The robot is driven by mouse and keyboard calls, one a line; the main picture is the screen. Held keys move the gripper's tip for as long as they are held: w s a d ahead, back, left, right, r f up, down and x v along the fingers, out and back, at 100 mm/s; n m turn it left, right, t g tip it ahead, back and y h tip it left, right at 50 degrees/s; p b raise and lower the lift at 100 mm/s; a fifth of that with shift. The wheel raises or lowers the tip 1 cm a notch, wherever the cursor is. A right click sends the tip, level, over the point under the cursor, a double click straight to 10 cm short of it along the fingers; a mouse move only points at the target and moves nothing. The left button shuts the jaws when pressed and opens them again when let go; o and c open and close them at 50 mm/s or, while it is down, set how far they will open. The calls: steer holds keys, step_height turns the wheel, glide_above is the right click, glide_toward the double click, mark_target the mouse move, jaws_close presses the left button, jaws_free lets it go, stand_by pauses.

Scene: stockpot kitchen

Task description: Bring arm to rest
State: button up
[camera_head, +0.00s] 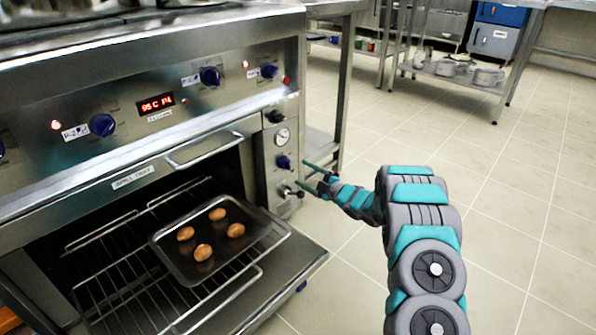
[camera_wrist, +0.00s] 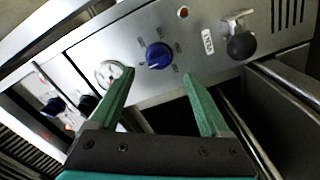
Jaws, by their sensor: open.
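My gripper (camera_head: 308,176) is at the right of the oven (camera_head: 228,80), in front of its narrow control panel. In the wrist view my gripper (camera_wrist: 160,82) shows two green fingers spread apart with nothing between them. A blue knob (camera_wrist: 159,55) on the panel appears just beyond the fingertips, and a round gauge (camera_wrist: 114,72) appears beside the left finger. I cannot tell whether the fingers touch the panel. My arm reaches in from the lower right of the head view.
The oven door (camera_head: 290,268) is open and low. A tray (camera_head: 172,262) with several brown round items (camera_head: 203,252) sits on a wire rack (camera_head: 140,292). A steel table (camera_head: 338,100) stands right of the oven. The tiled floor (camera_head: 530,210) at right is clear.

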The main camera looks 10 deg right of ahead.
steer(key=shift+s+d, duration=0.15)
steer(key=shift+s, duration=0.05)
steer(key=s+d+r+m+g+h+p, duration=0.1)
steer(key=d+r+m+h+p, duration=0.2)
steer(key=d+r+m+h, duration=0.55)
steer(key=s+d+r+m+g+h+p, duration=0.25)
steer(key=s+r+m+g+h, duration=0.2)
steer(key=s+r, duration=0.65)
steer(key=s+a+r+m+g+p, duration=0.1)
steer(key=s+a, duration=0.4)
steer(key=s, duration=1.1)
steer(key=s+a+r+m+g+y+p, duration=0.1)
steer(key=s+a+g, duration=0.4)
steer(key=s, duration=1.2)
steer(key=s+a+r+m+g+y+p, duration=0.1)
steer(key=s+a+r+m+g+p, duration=0.1)
steer(key=s, duration=1.5)
steer(key=a+m+g+p, duration=0.1)
steer(key=a+m+g, duration=0.1)
steer(key=a+g, duration=0.1)
steer(key=shift+s+a+r, duration=0.15)
steer(key=shift+s+a, duration=0.1)
steer(key=shift+a, duration=0.2)
